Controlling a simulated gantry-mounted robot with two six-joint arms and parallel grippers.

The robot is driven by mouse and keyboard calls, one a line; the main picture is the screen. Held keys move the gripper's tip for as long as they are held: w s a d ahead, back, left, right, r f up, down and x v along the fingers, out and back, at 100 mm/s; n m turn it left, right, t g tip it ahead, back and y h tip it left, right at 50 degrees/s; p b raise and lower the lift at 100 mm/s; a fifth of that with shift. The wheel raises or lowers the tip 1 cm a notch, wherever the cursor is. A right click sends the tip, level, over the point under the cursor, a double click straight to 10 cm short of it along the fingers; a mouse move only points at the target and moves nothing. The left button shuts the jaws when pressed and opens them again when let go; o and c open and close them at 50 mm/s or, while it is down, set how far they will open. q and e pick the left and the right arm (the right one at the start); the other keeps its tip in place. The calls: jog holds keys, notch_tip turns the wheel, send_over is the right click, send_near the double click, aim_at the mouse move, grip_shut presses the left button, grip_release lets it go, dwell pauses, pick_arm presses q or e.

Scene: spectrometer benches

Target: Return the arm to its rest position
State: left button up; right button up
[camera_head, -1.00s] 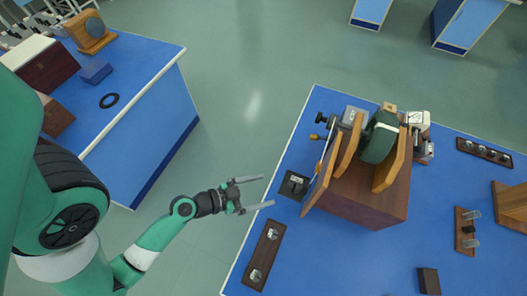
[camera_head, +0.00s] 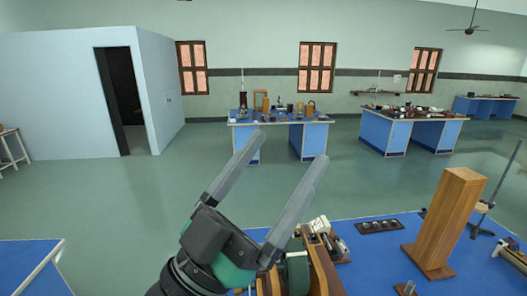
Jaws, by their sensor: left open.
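My left gripper (camera_head: 290,147) stands large in the lower middle of the head view. Its two long grey fingers point up and to the right, well apart, with nothing between them. The gripper's dark body and the wrist run out of the bottom edge. The rest of the left arm is out of view. My right gripper is not in view.
Behind the gripper is a blue bench (camera_head: 375,265) with a wooden apparatus (camera_head: 320,265), a tall wooden block (camera_head: 447,222) and a dark strip (camera_head: 380,226). Another blue bench (camera_head: 30,268) shows at lower left. Open floor (camera_head: 110,200) lies beyond, before far benches.

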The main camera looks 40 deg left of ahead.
pick_arm(q)
jog(key=s+r+n+t+p, duration=0.1)
jog(key=s+r+p, duration=0.2)
jog(key=r+p, duration=1)
jog(key=shift+d+r, duration=0.45)
jog(key=shift+r, duration=2.3)
jog(key=shift+s, duration=0.15)
jog(key=shift+c, duration=0.2)
